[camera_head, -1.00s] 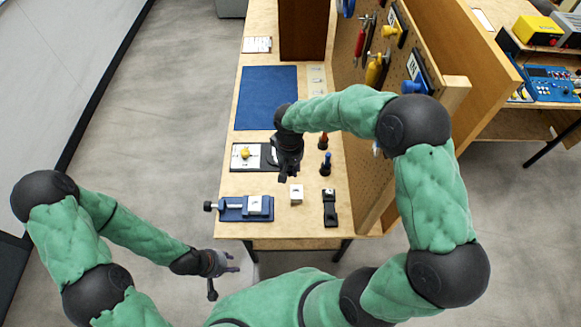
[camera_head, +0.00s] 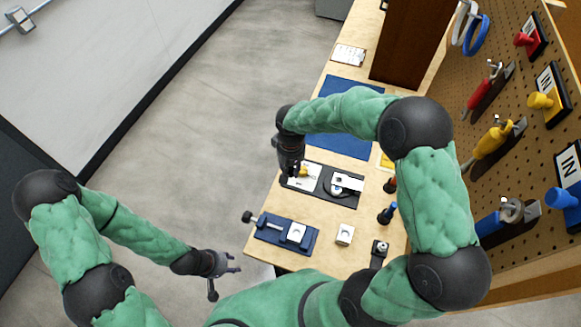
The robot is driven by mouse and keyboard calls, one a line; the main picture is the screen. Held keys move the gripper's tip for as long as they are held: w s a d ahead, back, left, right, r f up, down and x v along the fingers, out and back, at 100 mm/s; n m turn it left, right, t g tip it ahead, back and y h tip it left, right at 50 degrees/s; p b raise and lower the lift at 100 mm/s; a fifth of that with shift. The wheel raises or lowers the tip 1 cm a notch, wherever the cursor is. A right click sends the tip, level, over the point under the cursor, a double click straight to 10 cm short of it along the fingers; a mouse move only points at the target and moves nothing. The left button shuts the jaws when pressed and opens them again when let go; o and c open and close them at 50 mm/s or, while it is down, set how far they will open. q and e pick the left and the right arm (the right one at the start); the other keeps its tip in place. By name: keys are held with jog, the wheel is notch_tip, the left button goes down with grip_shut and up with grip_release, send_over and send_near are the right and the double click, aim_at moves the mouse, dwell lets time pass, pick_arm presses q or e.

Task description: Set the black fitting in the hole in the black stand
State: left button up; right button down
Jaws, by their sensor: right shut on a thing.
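My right gripper (camera_head: 291,172) is shut, pointing down over the left side of the workbench by the white plate. What it holds is dark against its dark fingers, so its outline is unclear; it fits the black fitting. A small black stand-like piece (camera_head: 379,254) with a light spot on top is at the near right of the bench, partly behind my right arm. I cannot make out its hole for certain. My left gripper (camera_head: 225,276) is open and empty, off the bench at the lower left, over the floor.
A blue vise (camera_head: 285,234), a pale block (camera_head: 344,234), a blue-handled piece (camera_head: 387,214) and a black plate with a metal clamp (camera_head: 343,185) stand on the bench. A pegboard (camera_head: 510,130) with tools borders the right. The left floor is clear.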

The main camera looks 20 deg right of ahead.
aim_at(341, 175)
jog(key=shift+m, duration=0.7)
jog(key=d+f+b, duration=0.1)
jog(key=f+b, duration=0.1)
jog(key=b, duration=0.1)
jog(key=d+f+b, duration=0.1)
jog(key=f+b, duration=0.2)
jog(key=d+f+b, duration=0.1)
jog(key=f+b, duration=0.1)
jog(key=f, duration=0.1)
jog(key=shift+w+d+f+b, duration=0.15)
jog(key=shift+w+d+b, duration=0.1)
jog(key=shift+b, duration=0.15)
jog(key=shift+s+d+r+m+b, duration=0.2)
jog(key=shift+s+d+m+b, duration=0.6)
jog(key=shift+d, duration=1.6)
jog(key=shift+s+d+r+m+b, duration=0.25)
jog(key=shift+d+m+b, duration=1)
jog(key=shift+d, duration=1.2)
jog(key=shift+s+d+r+m+b, duration=0.2)
jog(key=shift+s+d+m+b, duration=0.45)
jog(key=shift+d+m, duration=1.2)
jog(key=shift+w+d+n, duration=0.1)
jog(key=shift+d+n, duration=0.45)
jog(key=shift+n, duration=0.05)
jog(key=shift+f+b, duration=0.35)
jog(key=shift+f, duration=1.25)
